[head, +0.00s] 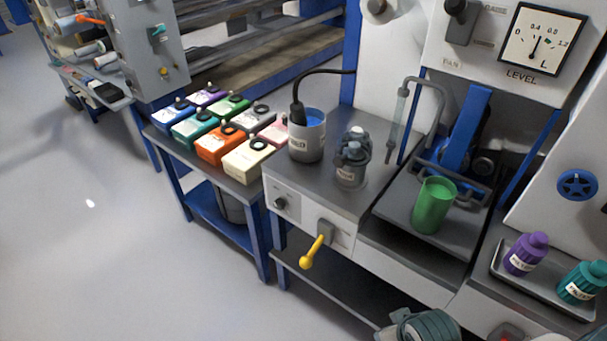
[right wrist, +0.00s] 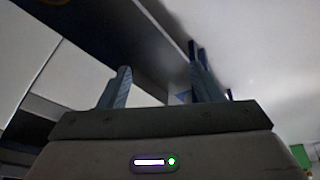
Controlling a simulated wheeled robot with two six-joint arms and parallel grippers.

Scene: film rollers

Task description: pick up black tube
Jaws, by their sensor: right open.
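A black tube (head: 297,112) stands with its thick lower end in a grey cup (head: 306,146) of blue liquid. Its thin hose arches up and to the right toward the blue post. The cup stands on the grey worktop. My right gripper (right wrist: 160,72) shows in the right wrist view with its two fingers apart and nothing between them. The tube is not seen in that view. My left gripper is not in view.
Grey lidded jars (head: 351,165) stand just right of the cup. Several coloured boxes (head: 220,143) fill the side table to its left. A green cup (head: 433,205) and a tray with purple (head: 525,254) and teal bottles stand right. A yellow lever (head: 312,252) sticks out in front.

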